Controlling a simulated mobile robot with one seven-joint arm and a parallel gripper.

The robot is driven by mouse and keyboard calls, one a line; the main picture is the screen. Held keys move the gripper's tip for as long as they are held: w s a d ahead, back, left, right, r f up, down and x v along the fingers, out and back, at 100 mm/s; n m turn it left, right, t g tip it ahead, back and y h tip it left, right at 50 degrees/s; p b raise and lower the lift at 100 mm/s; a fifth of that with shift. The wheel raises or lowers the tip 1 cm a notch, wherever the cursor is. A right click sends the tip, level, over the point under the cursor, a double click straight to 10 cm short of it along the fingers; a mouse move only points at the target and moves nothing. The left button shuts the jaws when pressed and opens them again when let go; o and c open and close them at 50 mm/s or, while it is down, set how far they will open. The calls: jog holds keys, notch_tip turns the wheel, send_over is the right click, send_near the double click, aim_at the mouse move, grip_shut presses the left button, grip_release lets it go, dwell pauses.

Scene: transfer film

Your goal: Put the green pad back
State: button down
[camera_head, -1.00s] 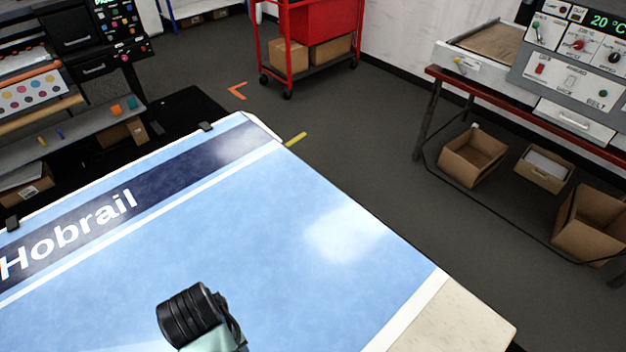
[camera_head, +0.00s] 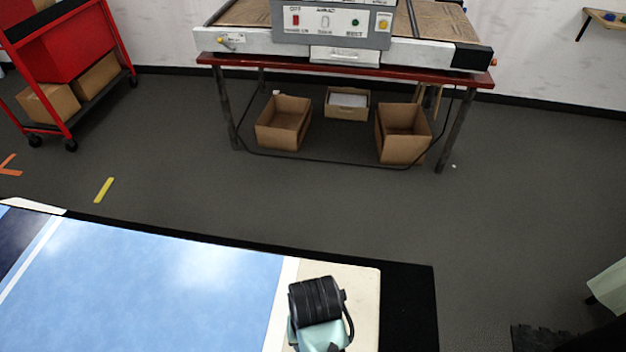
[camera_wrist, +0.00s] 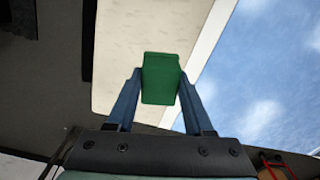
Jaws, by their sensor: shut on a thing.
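The green pad (camera_wrist: 161,78) is in the wrist view, held between the two blue fingers of my gripper (camera_wrist: 160,85). My gripper is shut on it. Below the pad, in that view, is the cream end of a table (camera_wrist: 125,25) beside a blue printed sheet (camera_wrist: 270,70). In the head view my arm's black and pale green wrist shows at the bottom, over the cream strip of the table (camera_head: 350,285). The fingers and the pad are hidden in the head view.
A conveyor machine (camera_head: 335,35) stands on a red-topped table at the back, with open cardboard boxes (camera_head: 283,122) under it. A red cart (camera_head: 65,45) is at the upper left. Grey floor (camera_head: 300,195) lies clear between the tables. A pale green surface (camera_head: 608,285) shows at the right edge.

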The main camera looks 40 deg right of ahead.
jog(key=s+d+f+m, duration=0.1)
jog(key=f, duration=0.1)
jog(key=s+d+f, duration=0.1)
jog(key=s+f, duration=0.1)
jog(key=f, duration=0.1)
jog(key=s+d+f+m+b, duration=0.1)
jog(key=f, duration=0.2)
jog(key=shift+s+d+f+m, duration=0.1)
jog(key=shift+s+d+m, duration=0.05)
jog(key=shift+d+m, duration=0.2)
jog(key=shift+f, duration=2.2)
jog(key=shift+b, duration=0.3)
jog(key=shift+f, duration=0.2)
jog(key=shift+c, duration=1.4)
grip_release()
jog(key=shift+r, duration=0.1)
